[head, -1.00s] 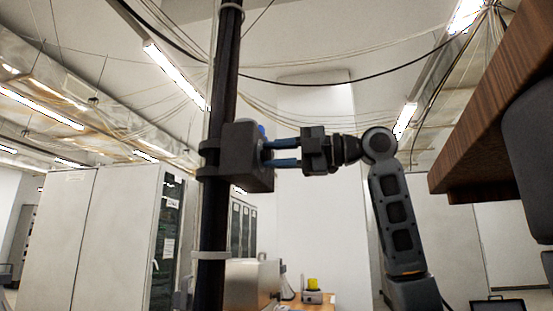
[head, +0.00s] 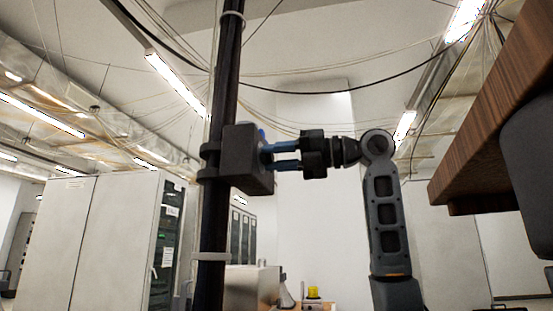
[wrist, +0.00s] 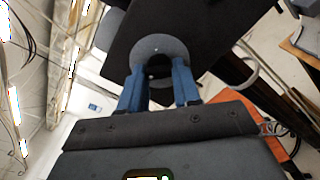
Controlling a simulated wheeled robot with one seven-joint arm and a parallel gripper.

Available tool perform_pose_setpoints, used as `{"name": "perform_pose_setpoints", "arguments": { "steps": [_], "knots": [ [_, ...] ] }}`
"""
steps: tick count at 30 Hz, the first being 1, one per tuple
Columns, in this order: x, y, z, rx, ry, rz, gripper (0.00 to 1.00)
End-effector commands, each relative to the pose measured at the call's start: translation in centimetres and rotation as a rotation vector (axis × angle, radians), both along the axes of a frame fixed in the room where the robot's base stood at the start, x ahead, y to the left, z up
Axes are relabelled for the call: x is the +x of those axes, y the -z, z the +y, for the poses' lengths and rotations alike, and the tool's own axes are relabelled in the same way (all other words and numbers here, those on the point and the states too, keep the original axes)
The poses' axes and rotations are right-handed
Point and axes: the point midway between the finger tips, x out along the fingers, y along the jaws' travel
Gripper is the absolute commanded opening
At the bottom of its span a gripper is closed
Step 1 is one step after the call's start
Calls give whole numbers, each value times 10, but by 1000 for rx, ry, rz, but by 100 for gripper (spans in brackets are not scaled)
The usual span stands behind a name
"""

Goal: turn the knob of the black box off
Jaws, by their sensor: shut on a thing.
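The black box (head: 240,158) is fixed to a dark upright pole (head: 214,225) left of centre in the head view. It also shows at the top of the wrist view (wrist: 135,30), with a round grey plate (wrist: 160,44) on the face towards me. A small blue thing (head: 261,132) shows at the box's upper edge. My gripper (head: 269,157) reaches in from the right, its two blue fingers at the box's right face. In the wrist view the fingers (wrist: 158,74) are either side of the plate's dark centre, shut on the knob. The knob is mostly hidden between them.
A brown wooden edge (head: 490,135) juts in at the upper right. Large white cabinets (head: 110,240) stand at the left. Cables hang overhead. A yellow object (head: 313,292) sits low behind. The space around my gripper looks clear.

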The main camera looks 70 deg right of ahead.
Motion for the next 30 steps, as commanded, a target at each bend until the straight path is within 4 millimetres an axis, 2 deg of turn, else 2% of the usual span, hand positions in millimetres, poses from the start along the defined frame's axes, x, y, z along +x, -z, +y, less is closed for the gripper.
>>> {"name": "perform_pose_setpoints", "arguments": {
  "steps": [16, 17, 24, 30],
  "knots": [
    [0, 4, 1, -27, -3, 4, 2],
    [0, 4, 1, -27, -3, 4, 33],
    [0, 2, 0, -26, -1, 0, 56],
    [0, 1, 0, -25, -1, -2, 57]
  ]
}}
